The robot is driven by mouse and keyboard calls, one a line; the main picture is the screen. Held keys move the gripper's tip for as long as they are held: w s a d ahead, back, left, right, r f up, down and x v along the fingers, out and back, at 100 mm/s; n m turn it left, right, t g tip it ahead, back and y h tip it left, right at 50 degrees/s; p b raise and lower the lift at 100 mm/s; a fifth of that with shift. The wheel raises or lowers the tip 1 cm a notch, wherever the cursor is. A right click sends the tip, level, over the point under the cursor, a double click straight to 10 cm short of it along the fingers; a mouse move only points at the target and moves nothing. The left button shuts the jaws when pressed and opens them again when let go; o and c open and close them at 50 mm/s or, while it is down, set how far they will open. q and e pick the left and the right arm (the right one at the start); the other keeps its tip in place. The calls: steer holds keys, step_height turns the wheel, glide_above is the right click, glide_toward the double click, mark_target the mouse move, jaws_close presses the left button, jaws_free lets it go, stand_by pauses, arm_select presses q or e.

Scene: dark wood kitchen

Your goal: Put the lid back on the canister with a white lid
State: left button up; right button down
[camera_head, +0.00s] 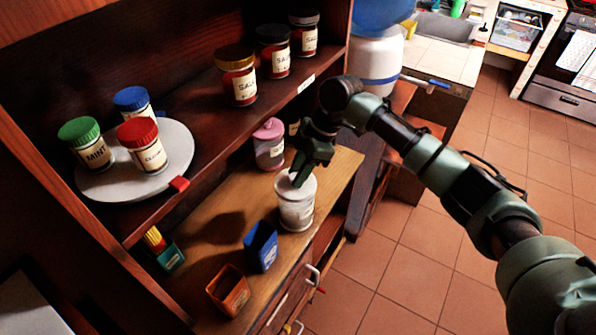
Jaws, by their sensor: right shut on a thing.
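The white canister (296,211) stands upright on the lower wooden counter, near its front edge. Its white lid (284,184) is at the canister's top, in line with the rim. I cannot tell whether it is fully seated. My right gripper (299,181) comes down from above and is shut on the lid; its fingers hide part of the lid. My left gripper is not in view.
A pink-lidded jar (269,146) stands behind the canister. A blue box (261,247), an orange container (229,291) and a green holder (167,254) stand to the left. The upper shelf (205,118) holds several jars and a turntable (180,147).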

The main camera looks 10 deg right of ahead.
steer(key=shift+p, duration=0.35)
steer(key=shift+f, duration=0.2)
stand_by(1.0)
steer(key=shift+p, duration=0.5)
stand_by(0.6)
steer(key=c, duration=1.1)
jaws_free()
steer(key=shift+o, duration=0.2)
steer(key=o, duration=0.5)
